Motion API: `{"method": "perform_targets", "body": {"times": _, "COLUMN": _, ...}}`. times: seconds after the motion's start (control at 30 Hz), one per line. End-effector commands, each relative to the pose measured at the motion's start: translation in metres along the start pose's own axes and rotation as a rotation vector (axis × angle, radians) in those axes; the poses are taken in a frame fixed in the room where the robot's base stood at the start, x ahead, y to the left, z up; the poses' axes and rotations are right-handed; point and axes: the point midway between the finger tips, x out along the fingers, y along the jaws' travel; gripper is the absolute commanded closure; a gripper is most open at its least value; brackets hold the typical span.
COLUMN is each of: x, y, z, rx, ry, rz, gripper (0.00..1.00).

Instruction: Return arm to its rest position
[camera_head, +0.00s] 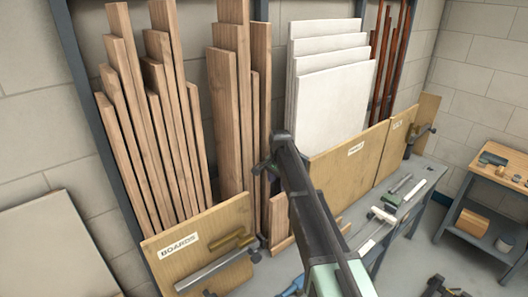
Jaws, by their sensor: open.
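My arm rises from the bottom centre, dark with a pale green section, and its far end stands in front of the boards and white panels. My gripper (263,170) shows small at that far end, partly hidden by the arm link. It is open, and I see nothing held in it.
Tall wooden boards (150,110) lean in a rack behind a front panel labelled BOARDS (205,240). White sheets (335,95) and reddish pipes (388,60) stand to the right. A bench (405,205) holds several tools. A small table (500,185) stands at right.

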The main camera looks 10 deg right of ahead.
Motion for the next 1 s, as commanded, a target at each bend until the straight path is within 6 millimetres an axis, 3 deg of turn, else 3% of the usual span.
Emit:
{"method": "perform_targets", "body": {"times": 0.07, "x": 0.000, "y": 0.017, "z": 0.013, "rx": -0.151, "ry": 0.000, "rz": 0.000, "gripper": 0.45}}
{"method": "perform_targets", "body": {"times": 0.13, "x": 0.008, "y": 0.062, "z": 0.046, "rx": -0.358, "ry": 0.000, "rz": 0.001, "gripper": 0.45}}
{"method": "perform_targets", "body": {"times": 0.3, "x": 0.058, "y": 0.189, "z": 0.137, "rx": -0.782, "ry": 0.000, "rz": 0.001, "gripper": 0.45}}
{"method": "perform_targets", "body": {"times": 0.4, "x": 0.084, "y": 0.249, "z": 0.179, "rx": -0.909, "ry": 0.000, "rz": 0.001, "gripper": 0.45}}
{"method": "perform_targets", "body": {"times": 0.5, "x": 0.103, "y": 0.283, "z": 0.203, "rx": -0.920, "ry": 0.000, "rz": 0.001, "gripper": 0.45}}
{"method": "perform_targets", "body": {"times": 0.57, "x": 0.111, "y": 0.287, "z": 0.206, "rx": -0.917, "ry": 0.000, "rz": 0.001, "gripper": 0.45}}
{"method": "perform_targets", "body": {"times": 1.0, "x": 0.106, "y": 0.282, "z": 0.202, "rx": -0.914, "ry": 0.000, "rz": 0.001, "gripper": 0.45}}
